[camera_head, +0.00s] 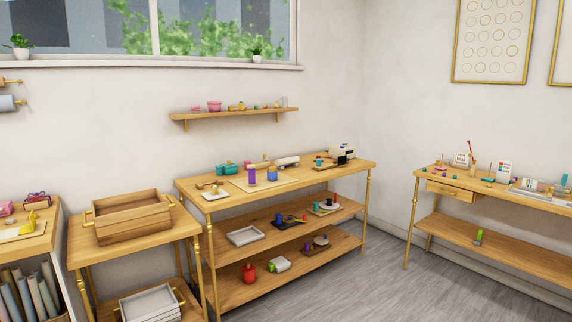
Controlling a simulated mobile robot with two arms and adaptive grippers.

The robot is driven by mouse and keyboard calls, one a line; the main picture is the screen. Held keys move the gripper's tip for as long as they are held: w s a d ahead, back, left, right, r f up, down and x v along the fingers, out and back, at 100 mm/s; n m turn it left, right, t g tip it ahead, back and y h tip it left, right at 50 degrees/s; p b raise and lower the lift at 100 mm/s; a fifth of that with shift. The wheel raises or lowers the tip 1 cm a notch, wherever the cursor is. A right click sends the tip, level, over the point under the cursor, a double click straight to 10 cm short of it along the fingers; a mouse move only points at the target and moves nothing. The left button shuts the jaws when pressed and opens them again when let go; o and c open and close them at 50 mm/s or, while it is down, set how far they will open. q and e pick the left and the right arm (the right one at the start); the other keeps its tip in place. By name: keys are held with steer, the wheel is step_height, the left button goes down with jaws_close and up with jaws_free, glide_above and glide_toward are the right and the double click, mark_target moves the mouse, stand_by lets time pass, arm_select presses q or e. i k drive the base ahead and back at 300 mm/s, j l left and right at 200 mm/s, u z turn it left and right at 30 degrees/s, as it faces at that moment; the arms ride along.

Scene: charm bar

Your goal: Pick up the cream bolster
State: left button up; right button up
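A whitish, rounded, elongated object (287,162) lies on the top of the middle wooden table (330,180), towards its back edge. It looks like the cream bolster, but it is too small in the picture to be sure. It lies right of the purple and blue spools and left of a white and black machine. Neither of my grippers shows in the head view.
Near the bolster are a purple spool (252,176), a blue spool (272,174), a teal item (227,168) and a machine (342,152). A wooden crate (130,231) stands on the left table. Grey floor (385,285) is clear between the middle and right tables.

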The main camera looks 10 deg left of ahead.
mark_target(290, 160)
steer(key=i, duration=1.05)
steer(key=i+z, duration=0.2)
steer(key=i, duration=0.4)
steer(key=i+z, duration=0.15)
steer(key=i, duration=0.45)
steer(key=i+j+z, duration=0.2)
steer(key=i, duration=0.35)
steer(key=i+j+z, duration=0.2)
steer(key=i, duration=0.4)
steer(key=i+l+z, duration=0.2)
steer(key=i, duration=0.85)
steer(key=j, duration=0.1)
